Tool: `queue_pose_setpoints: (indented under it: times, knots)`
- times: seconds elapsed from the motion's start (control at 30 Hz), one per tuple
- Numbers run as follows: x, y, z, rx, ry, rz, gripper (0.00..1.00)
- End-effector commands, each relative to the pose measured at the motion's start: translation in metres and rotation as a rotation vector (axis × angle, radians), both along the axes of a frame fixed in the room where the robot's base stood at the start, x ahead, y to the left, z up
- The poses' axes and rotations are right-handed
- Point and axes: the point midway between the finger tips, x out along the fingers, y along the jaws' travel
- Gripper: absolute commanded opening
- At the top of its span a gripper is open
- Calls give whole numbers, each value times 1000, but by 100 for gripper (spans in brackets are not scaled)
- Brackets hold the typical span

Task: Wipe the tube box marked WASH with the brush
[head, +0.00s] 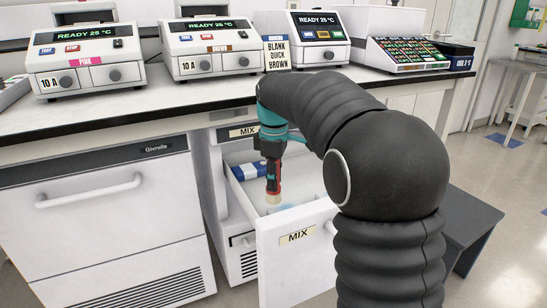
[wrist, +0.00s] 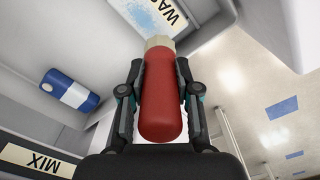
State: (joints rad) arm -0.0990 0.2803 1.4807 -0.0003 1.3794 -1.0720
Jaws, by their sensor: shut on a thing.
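My gripper (head: 271,160) points down into an open drawer marked MIX (head: 297,238). It is shut on the brush, whose red handle (wrist: 162,95) lies between the two fingers in the wrist view. The brush's pale tip (head: 273,199) points down in the head view. In the wrist view, a pale surface with a label reading "WA" (wrist: 173,14), the rest cut off, and a speckled light-blue patch (wrist: 148,18) lies just beyond the tip. This looks like the WASH tube box. I cannot tell whether the tip touches it.
A blue and white object (wrist: 70,91) lies in the drawer, apart from the brush. A closed Givrville-like white unit (head: 100,215) stands left, a dark stool (head: 465,225) right.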

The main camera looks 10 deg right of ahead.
Motion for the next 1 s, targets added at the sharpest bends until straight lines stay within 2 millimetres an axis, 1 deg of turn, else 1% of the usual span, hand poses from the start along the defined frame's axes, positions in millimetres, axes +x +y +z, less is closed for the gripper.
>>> queue_pose_setpoints:
  times: [0.2, 0.5, 1.0]
  knots:
    - [0, 1, 20, 1, -1, 2, 0]
    - [0, 2, 41, 0, -1, 3, 0]
    - [0, 2, 42, 0, 1, 3, 0]
